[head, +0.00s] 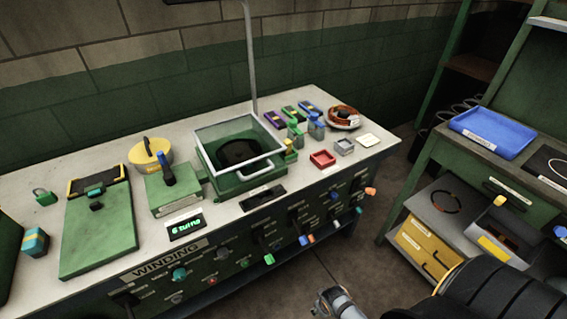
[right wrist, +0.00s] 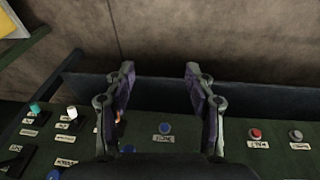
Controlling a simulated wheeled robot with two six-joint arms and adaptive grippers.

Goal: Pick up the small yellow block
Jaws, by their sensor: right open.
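A small yellow piece (head: 290,146) stands on the bench at the right side of the green winding machine (head: 236,184), next to small green and blue pieces; at this size I cannot tell whether it is a separate block. My right gripper (right wrist: 160,78) is open and empty in the right wrist view, its two fingers wide apart in front of the bench's control panel. The yellow piece does not show there. My right arm (head: 490,292) enters the head view at the lower right, away from the yellow piece. My left gripper is not in view.
A clear-lidded guard covers the machine. Knobs line the bench front. A shelf with a blue tray (head: 492,132) stands at right, across a floor gap.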

